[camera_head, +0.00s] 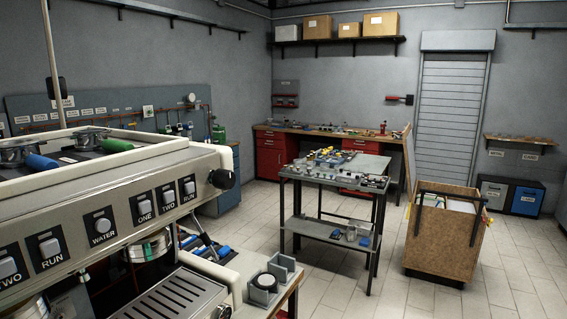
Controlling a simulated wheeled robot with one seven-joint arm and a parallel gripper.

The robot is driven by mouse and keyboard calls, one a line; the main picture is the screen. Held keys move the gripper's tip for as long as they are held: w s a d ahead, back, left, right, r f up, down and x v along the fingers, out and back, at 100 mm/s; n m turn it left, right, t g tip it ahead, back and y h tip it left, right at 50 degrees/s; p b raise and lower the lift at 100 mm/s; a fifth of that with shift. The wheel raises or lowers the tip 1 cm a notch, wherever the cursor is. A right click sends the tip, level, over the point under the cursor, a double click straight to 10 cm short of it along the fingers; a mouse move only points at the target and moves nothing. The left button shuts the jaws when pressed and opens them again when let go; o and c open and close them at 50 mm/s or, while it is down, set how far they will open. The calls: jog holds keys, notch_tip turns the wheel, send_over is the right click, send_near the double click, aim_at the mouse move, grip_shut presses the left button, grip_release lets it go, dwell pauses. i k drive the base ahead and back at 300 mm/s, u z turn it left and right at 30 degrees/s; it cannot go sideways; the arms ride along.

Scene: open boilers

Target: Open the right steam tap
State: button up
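The espresso machine (122,178) fills the left foreground, with a cream body and a steel front panel. A black round knob (221,179), which looks like the right steam tap, sticks out at the right end of the front panel. Its turned position cannot be told. Labelled push buttons, including WATER (103,226), line the panel to its left. A group head (148,246) and a slotted drip tray (172,300) are below. My gripper is not in view.
Handled tools with green (40,162) and blue (117,145) grips lie on the machine's top. A tamping stand (264,283) sits on the bench at its right. A steel worktable (335,178) and a wooden crate (441,235) stand beyond. Tiled floor between is clear.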

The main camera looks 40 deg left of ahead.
aim_at(222, 179)
jog(key=i, duration=0.9)
jog(key=u, duration=2.75)
